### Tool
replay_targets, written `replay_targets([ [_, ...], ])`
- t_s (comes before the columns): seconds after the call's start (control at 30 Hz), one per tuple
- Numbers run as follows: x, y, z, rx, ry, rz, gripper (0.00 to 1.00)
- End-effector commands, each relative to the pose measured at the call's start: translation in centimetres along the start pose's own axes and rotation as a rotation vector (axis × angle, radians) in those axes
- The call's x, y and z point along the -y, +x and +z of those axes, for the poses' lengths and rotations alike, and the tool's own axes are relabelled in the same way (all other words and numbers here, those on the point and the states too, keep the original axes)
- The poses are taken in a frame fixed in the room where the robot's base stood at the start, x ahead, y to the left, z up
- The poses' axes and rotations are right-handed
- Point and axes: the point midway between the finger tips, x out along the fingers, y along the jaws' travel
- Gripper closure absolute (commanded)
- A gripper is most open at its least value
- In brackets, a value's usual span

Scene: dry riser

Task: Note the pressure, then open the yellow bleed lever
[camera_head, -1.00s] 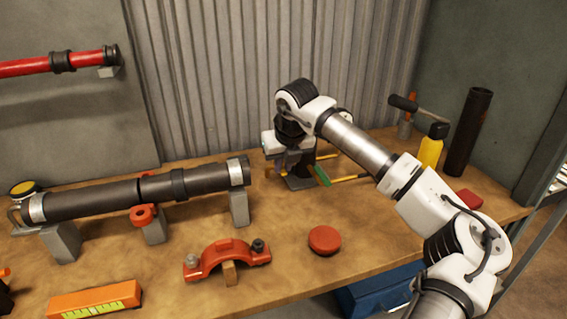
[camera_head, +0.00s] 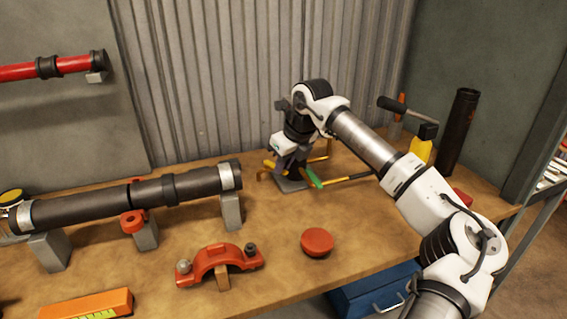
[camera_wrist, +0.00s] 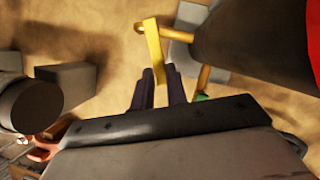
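The yellow bleed lever (camera_wrist: 153,42) shows in the wrist view, with its far end bent over to the left. My gripper (camera_wrist: 160,70) has its two dark fingers close together, one on each side of the lever's near part, and looks shut on it. In the head view, my gripper (camera_head: 290,170) is low at the back of the bench, and a bit of the yellow lever (camera_head: 268,164) shows left of it. A round gauge (camera_head: 11,196) with a yellowish face sits at the left end of the dark pipe. Its reading is too small to tell.
The dark pipe (camera_head: 100,202) rests on grey blocks at left. A red clamp (camera_head: 218,262), a red disc (camera_head: 317,241) and an orange level (camera_head: 85,305) lie in front. A green-handled tool (camera_head: 314,178) lies right beside my gripper. A yellow bottle (camera_head: 421,150) stands farther right.

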Motion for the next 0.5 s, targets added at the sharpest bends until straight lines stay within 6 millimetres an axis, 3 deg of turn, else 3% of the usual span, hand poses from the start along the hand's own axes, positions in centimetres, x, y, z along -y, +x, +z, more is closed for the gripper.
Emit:
replay_targets([
  [0.03, 0.00, -0.04, 0.05, 0.002, 0.000, 0.000, 0.79],
  [0.17, 0.00, -0.03, 0.03, 0.001, 0.001, 0.000, 0.64],
  [0.5, 0.04, -0.39, 0.00, 0.001, 0.001, -0.002, 0.64],
])
